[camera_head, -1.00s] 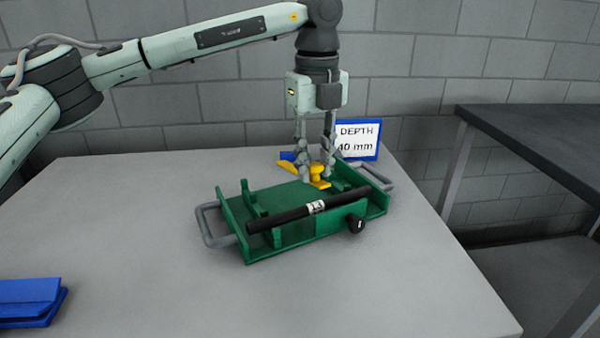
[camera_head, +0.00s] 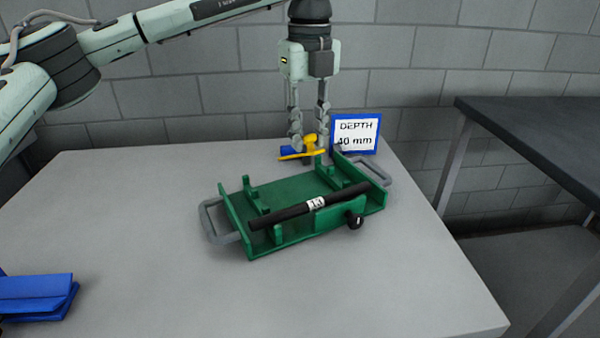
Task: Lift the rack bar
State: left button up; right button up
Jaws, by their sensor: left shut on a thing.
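The rack is a green tray (camera_head: 283,190) with grey side handles, standing on the grey table. The rack bar, a black bar (camera_head: 290,211) with a white label, lies across the tray's front part on green supports. A black round knob (camera_head: 354,221) sits at the tray's front side. My left gripper (camera_head: 309,146) points down behind the tray's back edge, apart from the bar. It is shut on a yellow piece (camera_head: 310,140), partly hidden by the fingers. My right gripper is not in view.
A white sign with a blue frame (camera_head: 356,133) reads "DEPTH 40 mm" behind the tray. A blue object (camera_head: 291,151) shows beside the left fingers. Another blue object (camera_head: 35,295) lies at the front left. A dark table (camera_head: 535,140) stands right.

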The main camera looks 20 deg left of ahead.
pick_arm(q)
jog(key=shift+r, duration=0.1)
jog(key=shift+w+a+r, duration=0.5)
jog(key=shift+w+r, duration=0.1)
jog(key=w+a+r, duration=0.3)
jog(key=w+a, duration=0.1)
jog(key=shift+w+a+r, duration=0.25)
jog(key=shift+w+r, duration=0.05)
jog(key=shift+r, duration=0.1)
dwell(0.3)
jog(key=shift+w+a+f, duration=0.1)
jog(key=shift+w+a, duration=3.2)
jog(key=shift+w, duration=0.15)
jog(key=o, duration=0.9)
jog(key=shift+c, duration=0.2)
jog(key=shift+s+d, duration=0.1)
jog(key=shift+s, duration=0.05)
